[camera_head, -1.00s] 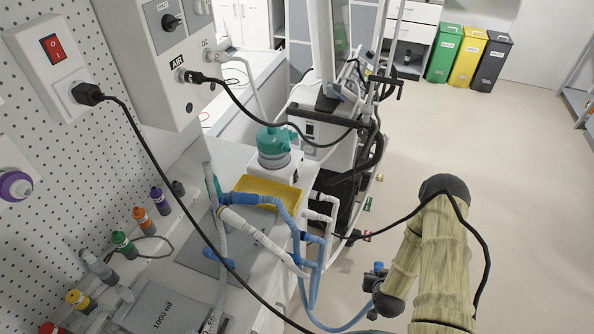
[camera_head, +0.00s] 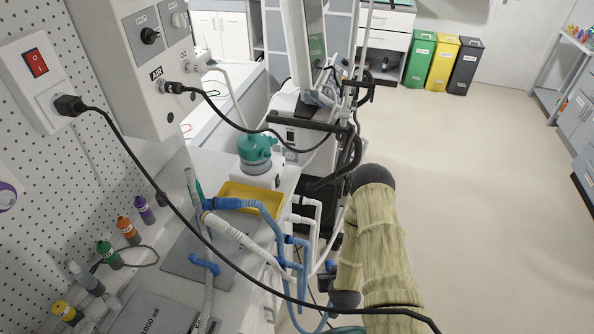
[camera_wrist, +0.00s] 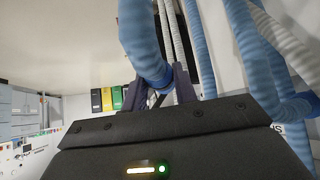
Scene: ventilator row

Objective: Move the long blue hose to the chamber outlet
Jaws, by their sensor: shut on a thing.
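My gripper (camera_wrist: 158,80) shows in the wrist view with its dark fingers closed around a blue corrugated hose (camera_wrist: 141,38). The hose runs up out of the picture from the fingers. In the head view my fingers are mostly hidden beside my arm. Blue hose (camera_head: 268,222) runs there from the bench over its edge and hangs in a loop near my arm. The humidifier chamber (camera_head: 256,148), with a teal top, stands on the bench behind the yellow tray. Its outlet cannot be clearly told apart at this size. The held hose is apart from the chamber.
A yellow tray (camera_head: 236,191) lies before the chamber. White hoses (camera_head: 240,238) cross the bench, and a black cable (camera_head: 185,215) runs across the foreground. The ventilator stand (camera_head: 322,190) is beside the bench. Open floor (camera_head: 460,180) lies to the right, with bins (camera_head: 443,62) behind.

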